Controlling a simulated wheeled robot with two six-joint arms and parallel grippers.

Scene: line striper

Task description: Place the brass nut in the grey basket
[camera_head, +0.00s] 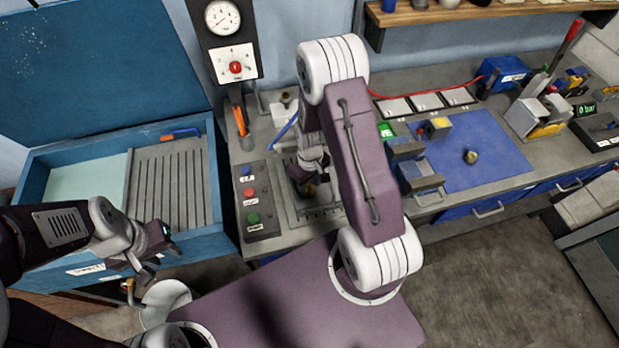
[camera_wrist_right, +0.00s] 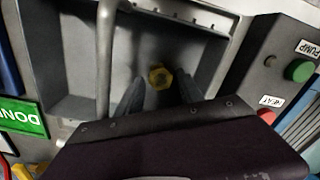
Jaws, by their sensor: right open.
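The brass nut (camera_wrist_right: 160,77) lies on the floor of a grey, walled metal container (camera_wrist_right: 75,62) in the right wrist view, which looks like the grey basket. A thin upright bar stands at its left. My right gripper (camera_wrist_right: 158,95) is open, with its two dark fingers on either side of the nut and gaps between. In the head view my right gripper (camera_head: 308,184) reaches down into the grey container (camera_head: 318,213), partly hidden by my arm. My left gripper (camera_head: 160,259) is at the lower left, empty, with its fingers apart.
A control box (camera_head: 257,200) with buttons stands left of the container. A blue bin (camera_head: 222,222) with a ribbed insert is further left. A blue mat (camera_head: 480,135) at the right bears a small brass-coloured part (camera_head: 470,157). A grey-blue fixture (camera_head: 418,178) stands close to my right arm.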

